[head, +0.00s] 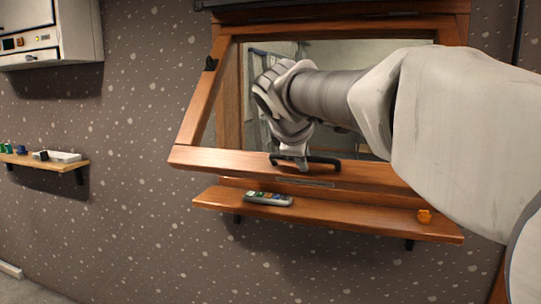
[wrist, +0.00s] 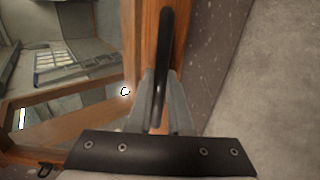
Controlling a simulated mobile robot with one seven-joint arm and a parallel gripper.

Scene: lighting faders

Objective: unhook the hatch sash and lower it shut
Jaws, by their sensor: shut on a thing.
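The hatch sash (head: 222,160) is a wooden frame with glass. Its bottom rail stands out from the wall opening, so the sash is tilted open. A black bar handle (head: 328,161) sits on the bottom rail. My gripper (head: 300,164) comes down from above and is shut on this handle. In the wrist view the handle (wrist: 165,55) passes between the two grey fingers (wrist: 163,95). A small black fitting (head: 210,64) is on the left side of the sash; I cannot tell whether it is hooked. My arm hides much of the glass and right side.
At left are a small shelf (head: 75,163) with several items and a white wall cabinet (head: 75,35).

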